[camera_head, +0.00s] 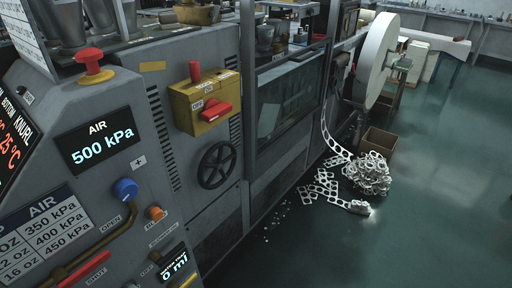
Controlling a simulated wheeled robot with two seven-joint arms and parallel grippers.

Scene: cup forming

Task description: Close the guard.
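A dark-framed, see-through panel (286,100), which looks like the guard, is on the front of the grey machine, right of the yellow box. Its top rail slopes up to the right, and machine parts show above it. I cannot tell from this view whether it is fully open or shut. Neither of my grippers is in view.
The grey machine (215,60) carries a yellow box (199,103) with a red switch, a black handwheel (216,165), a blue knob (126,189) and an air display reading 500 kPa (97,139). Punched scrap strip (366,175) lies on the green floor (430,200), which is clear at right.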

